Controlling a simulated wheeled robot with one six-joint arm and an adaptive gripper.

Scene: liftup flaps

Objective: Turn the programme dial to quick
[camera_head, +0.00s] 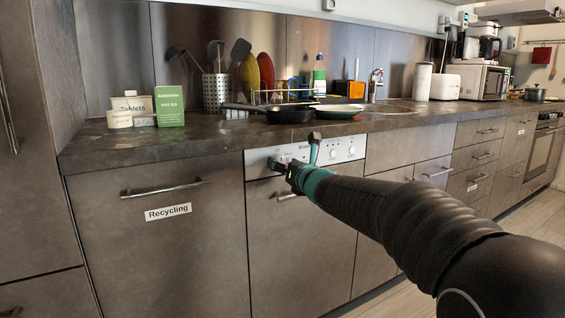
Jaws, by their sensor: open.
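The white dishwasher control panel (342,146) sits under the countertop, above a grey door with a bar handle. Small round controls show on its right part. The programme dial cannot be made out for certain; my gripper covers part of the panel's left and middle. My gripper (296,154) is open, with one dark finger pointing up to the right and the other reaching left across the panel. Nothing shows between the fingers. Whether the fingers touch the panel cannot be told from this view. The panel's lettering is too small and partly hidden to read.
The countertop (200,137) overhangs just above the panel. Floor shows at lower right.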

